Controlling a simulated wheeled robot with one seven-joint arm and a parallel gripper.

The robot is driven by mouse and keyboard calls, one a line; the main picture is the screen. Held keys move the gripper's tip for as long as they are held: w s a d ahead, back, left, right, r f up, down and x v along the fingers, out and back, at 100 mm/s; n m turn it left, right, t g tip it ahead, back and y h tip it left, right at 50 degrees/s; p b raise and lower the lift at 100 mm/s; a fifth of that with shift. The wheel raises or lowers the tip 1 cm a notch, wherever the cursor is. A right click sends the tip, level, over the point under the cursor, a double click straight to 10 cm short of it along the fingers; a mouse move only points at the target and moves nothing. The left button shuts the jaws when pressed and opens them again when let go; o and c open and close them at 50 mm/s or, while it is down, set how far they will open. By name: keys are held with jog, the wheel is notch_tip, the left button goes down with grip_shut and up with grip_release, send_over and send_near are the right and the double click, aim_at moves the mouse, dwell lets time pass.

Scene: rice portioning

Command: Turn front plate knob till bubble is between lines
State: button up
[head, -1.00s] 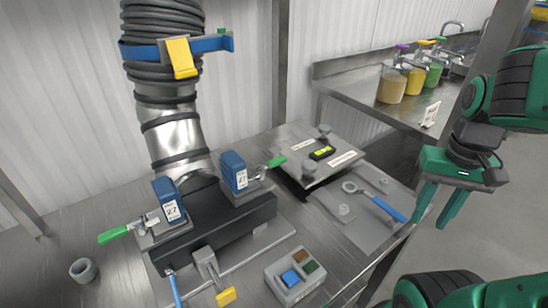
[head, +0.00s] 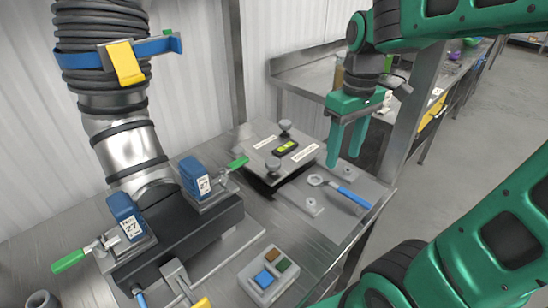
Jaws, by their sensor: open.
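The metal plate (head: 262,143) stands raised on the bench in the head view, with two round knobs on it. The nearer knob (head: 273,165) is at its front left edge, and the farther knob (head: 285,127) is at its back. A black level (head: 285,148) with a yellow-green vial lies between two white labels. The bubble and its lines are too small to make out. My gripper (head: 345,160) is open and empty, its fingers pointing down, to the right of the plate and apart from both knobs.
A blue-handled wrench (head: 342,191) lies on the flat sheet before the plate, near a small round fitting (head: 311,206). A button box (head: 268,277) is at the front. Left are a black clamp block (head: 180,240), blue units and a green lever (head: 238,163).

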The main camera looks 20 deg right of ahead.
jog(key=w+a+r+n, duration=0.2)
jog(key=w+a+n, duration=0.2)
jog(key=w+a, duration=0.15)
jog(key=n, duration=0.6)
send_near(273, 160)
notch_tip(273, 160, down, 9)
jog(key=shift+a+f, duration=0.15)
jog(key=shift+f, duration=0.05)
jog(key=c, duration=0.9)
jog(key=shift+c, duration=0.7)
